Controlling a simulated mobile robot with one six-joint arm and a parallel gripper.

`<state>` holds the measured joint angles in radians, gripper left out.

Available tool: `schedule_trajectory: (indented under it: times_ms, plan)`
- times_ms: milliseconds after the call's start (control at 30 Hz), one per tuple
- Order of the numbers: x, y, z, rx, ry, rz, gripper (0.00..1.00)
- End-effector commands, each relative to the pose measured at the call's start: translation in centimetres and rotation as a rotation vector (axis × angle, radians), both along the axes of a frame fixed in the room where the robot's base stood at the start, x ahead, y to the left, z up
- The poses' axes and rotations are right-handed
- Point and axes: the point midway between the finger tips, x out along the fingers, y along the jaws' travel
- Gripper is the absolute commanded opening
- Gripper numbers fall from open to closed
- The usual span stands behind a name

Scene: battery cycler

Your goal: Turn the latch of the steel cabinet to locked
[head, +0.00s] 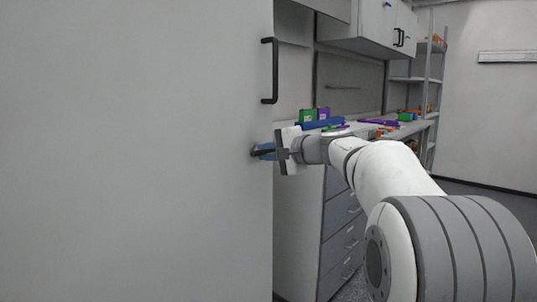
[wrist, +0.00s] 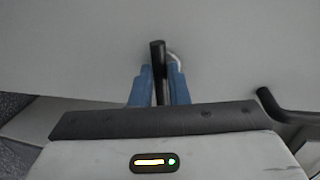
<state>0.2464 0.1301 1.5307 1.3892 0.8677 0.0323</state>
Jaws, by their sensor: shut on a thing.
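The steel cabinet's pale grey door (head: 130,150) fills the left of the head view and the upper part of the wrist view (wrist: 80,45). Its dark latch (head: 253,152) sits near the door's right edge, below the black door handle (head: 270,70). In the wrist view the latch (wrist: 158,60) is a black bar between my blue fingers. My gripper (head: 264,152) is shut on it at the door face. It also shows in the wrist view (wrist: 160,90). The fingers hide part of the latch, and I cannot tell whether it stands at locked.
The black handle also shows at the right of the wrist view (wrist: 288,112). Behind the cabinet is a grey counter with drawers (head: 342,220), with a blue tray (head: 320,124) and coloured items on it. A metal shelf (head: 425,80) stands further back.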

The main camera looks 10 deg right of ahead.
Motion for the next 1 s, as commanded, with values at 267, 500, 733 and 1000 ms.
schedule_trajectory:
  times_ms: [267,500,733,1000]
  plan:
    - [0.0,-0.1,0.0,0.000,-0.001,-0.002,0.21]
    - [0.0,0.0,0.0,0.001,0.001,0.000,0.36]
    - [-0.3,-0.2,0.1,0.001,0.000,-0.001,0.36]
    - [-3.5,-2.7,1.1,0.001,0.000,-0.005,0.36]
